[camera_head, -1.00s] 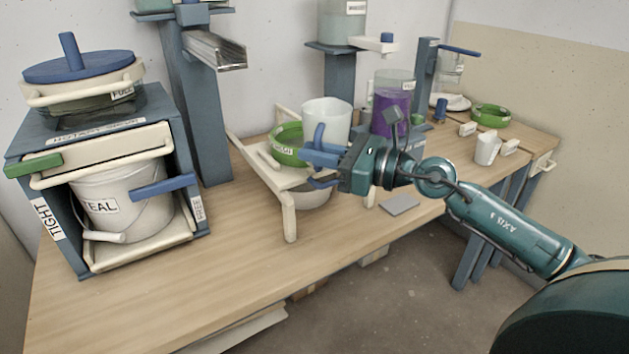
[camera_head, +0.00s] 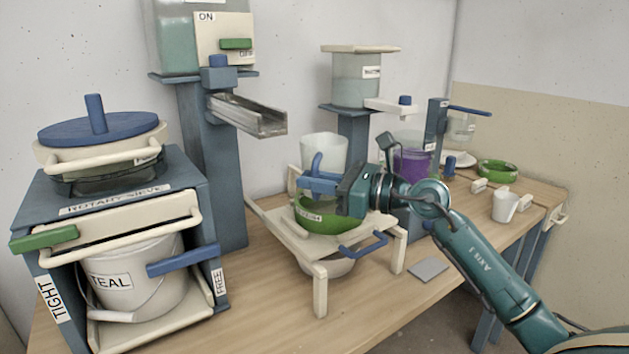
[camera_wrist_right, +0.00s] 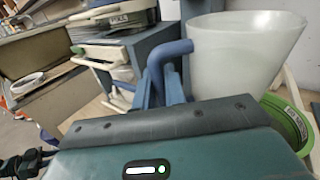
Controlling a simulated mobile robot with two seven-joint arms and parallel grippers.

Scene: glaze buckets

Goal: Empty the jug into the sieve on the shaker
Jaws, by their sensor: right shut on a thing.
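The jug (camera_head: 325,150) is a whitish translucent cup with a blue handle (camera_head: 317,163). My right gripper (camera_head: 322,183) is shut on that handle. The jug is roughly upright in the air, above the green sieve (camera_head: 322,224) in the picture. The sieve sits on the cream shaker frame (camera_head: 318,270); my gripper hides part of its rim. In the right wrist view the jug (camera_wrist_right: 240,55) stands close beyond the gripper, with the sieve (camera_wrist_right: 290,125) lower right. The jug's contents cannot be seen. My left gripper is out of view.
A bowl (camera_head: 340,266) sits beneath the shaker, whose blue handle (camera_head: 362,245) sticks out in front. A purple-filled container (camera_head: 411,160) stands behind right. A grey plate (camera_head: 428,270) lies on the table.

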